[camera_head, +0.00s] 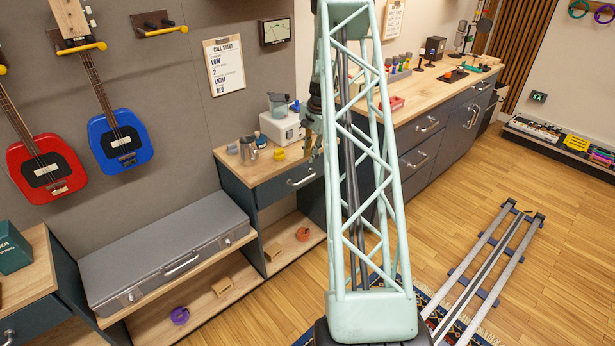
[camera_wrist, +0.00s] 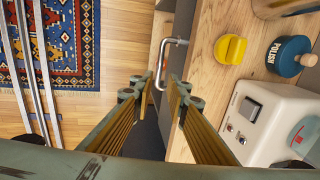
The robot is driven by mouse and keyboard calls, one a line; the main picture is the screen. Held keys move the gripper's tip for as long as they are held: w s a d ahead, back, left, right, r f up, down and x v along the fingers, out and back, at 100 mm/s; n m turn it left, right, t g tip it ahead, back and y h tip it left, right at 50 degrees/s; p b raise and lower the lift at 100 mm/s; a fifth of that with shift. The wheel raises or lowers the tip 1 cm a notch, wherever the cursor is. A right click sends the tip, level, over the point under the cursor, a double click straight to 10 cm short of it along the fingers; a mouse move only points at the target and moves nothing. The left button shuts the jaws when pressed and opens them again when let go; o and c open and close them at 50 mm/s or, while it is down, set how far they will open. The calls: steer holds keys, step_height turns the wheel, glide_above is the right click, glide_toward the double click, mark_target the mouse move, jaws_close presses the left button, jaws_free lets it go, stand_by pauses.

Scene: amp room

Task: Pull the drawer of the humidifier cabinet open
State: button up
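The humidifier cabinet (camera_head: 235,160) has a wooden top and a dark drawer front (camera_head: 276,190) with a metal bar handle (camera_head: 302,178). The drawer looks shut. The handle also shows in the wrist view (camera_wrist: 163,58). A white humidifier (camera_head: 281,126) stands on the cabinet top. My gripper (camera_wrist: 162,84) is open, with its two fingers apart over the drawer's front edge. The near end of the handle lies in line with the gap between the fingertips; contact is not visible. In the head view my gripper is mostly hidden behind my lattice column.
A yellow item (camera_wrist: 231,48) and a blue "Polish" jar (camera_wrist: 288,55) stand on the cabinet top near the fingers. A grey case (camera_head: 165,262) lies to the left. A long counter (camera_head: 440,95) stands to the right. Wooden floor and a patterned rug (camera_wrist: 55,45) lie before the cabinet.

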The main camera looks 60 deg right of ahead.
mark_target(306, 179)
steer(key=shift+f, duration=0.1)
steer(key=shift+w+d+f+b, duration=0.15)
steer(key=shift+w+f, duration=0.3)
steer(key=shift+f, duration=1.75)
steer(key=shift+w+d+f+b, duration=0.15)
steer(key=shift+w+f, duration=0.25)
steer(key=shift+f, duration=1.85)
steer(key=shift+w+f+b, duration=0.25)
steer(key=shift+w+f, duration=0.2)
steer(key=shift+f, duration=1.75)
jaws_close()
steer(key=s+a+b, duration=0.2)
steer(key=s+b, duration=0.2)
steer(key=s, duration=0.7)
steer(key=s+a+b, duration=0.3)
steer(key=s+b, duration=0.2)
steer(key=s, duration=0.6)
steer(key=shift+a, duration=0.3)
steer(key=shift+s, duration=0.1)
